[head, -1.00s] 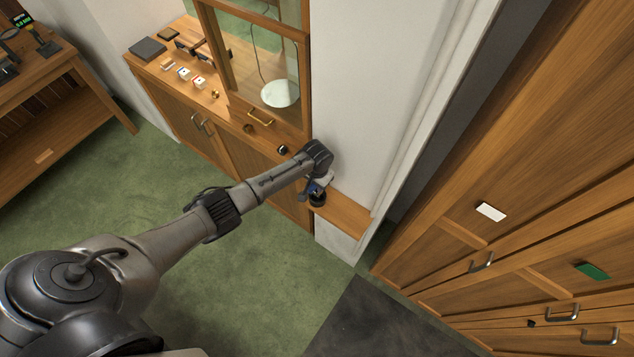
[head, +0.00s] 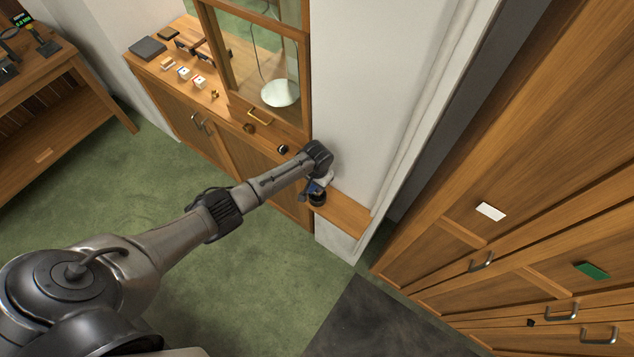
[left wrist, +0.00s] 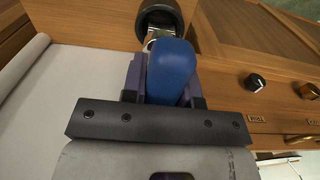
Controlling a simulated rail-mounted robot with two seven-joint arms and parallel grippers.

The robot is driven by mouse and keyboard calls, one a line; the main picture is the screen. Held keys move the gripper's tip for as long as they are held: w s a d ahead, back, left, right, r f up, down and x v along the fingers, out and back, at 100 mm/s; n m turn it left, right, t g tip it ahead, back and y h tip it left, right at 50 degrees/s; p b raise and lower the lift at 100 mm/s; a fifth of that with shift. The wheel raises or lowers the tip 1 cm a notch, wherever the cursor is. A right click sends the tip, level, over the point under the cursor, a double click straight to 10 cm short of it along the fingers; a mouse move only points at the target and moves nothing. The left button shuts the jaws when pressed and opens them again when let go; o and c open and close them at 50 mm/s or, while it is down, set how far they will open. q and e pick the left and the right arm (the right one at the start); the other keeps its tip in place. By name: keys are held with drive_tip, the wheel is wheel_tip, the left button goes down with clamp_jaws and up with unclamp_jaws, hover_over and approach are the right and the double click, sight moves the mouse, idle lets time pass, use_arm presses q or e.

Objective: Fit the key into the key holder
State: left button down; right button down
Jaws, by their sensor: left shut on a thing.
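My left gripper (left wrist: 165,82) is shut on the key (left wrist: 171,70), whose blue rounded head fills the space between the fingers in the left wrist view. A small bit of bright metal shows just past the blue head. The dark round key holder (left wrist: 160,17) lies straight beyond it, at the top of that view. Whether the key tip is inside the holder is hidden. In the head view, my left gripper (head: 312,189) is at the small wooden ledge by the wall, next to the dark holder (head: 317,199). My right gripper is not in view.
The wooden ledge (head: 345,214) joins a white wall (head: 375,90). A cabinet front with a black knob (left wrist: 255,82) is to the right in the wrist view. A glass-fronted hood (head: 262,60) stands beside the arm. Green floor (head: 230,280) is open below.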

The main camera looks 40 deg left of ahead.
use_arm(q)
drive_tip(key=shift+f+b, duration=0.45)
drive_tip(key=shift+f, duration=0.2)
drive_tip(key=shift+f+b, duration=0.35)
drive_tip(key=shift+f, duration=0.15)
drive_tip(key=shift+f+b, duration=0.65)
drive_tip(key=shift+f, duration=0.25)
drive_tip(key=c, duration=0.8)
unclamp_jaws()
drive_tip(key=shift+r, duration=0.1)
drive_tip(key=shift+r, duration=0.25)
wheel_tip(320, 180, up, 13)
drive_tip(key=shift+r, duration=0.1)
